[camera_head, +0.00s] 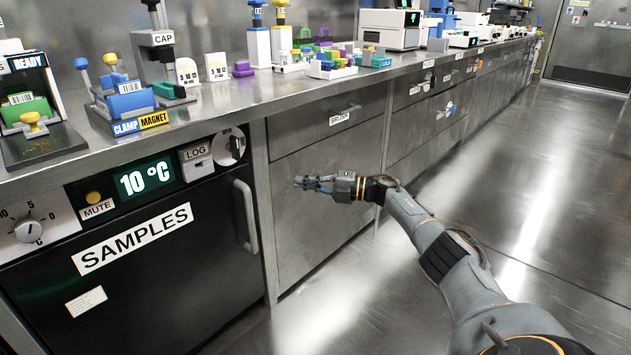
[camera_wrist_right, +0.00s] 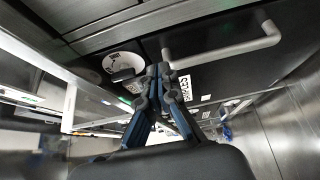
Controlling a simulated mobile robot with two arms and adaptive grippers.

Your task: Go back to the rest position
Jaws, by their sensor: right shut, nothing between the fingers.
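My right gripper (camera_head: 300,182) shows in the head view, in front of the steel drawer fronts and to the right of the black samples unit. It points left, is shut and has nothing between its fingers. My right arm reaches in from the lower right. In the right wrist view the fingertips of the right gripper (camera_wrist_right: 158,72) are together, with a light bar handle (camera_wrist_right: 225,48) beyond them. My left gripper is not in view.
The samples unit (camera_head: 130,270) has a vertical handle (camera_head: 245,215) close to the gripper's left. The steel counter (camera_head: 220,95) above bears racks, devices and coloured blocks. The floor (camera_head: 500,200) at the right is clear.

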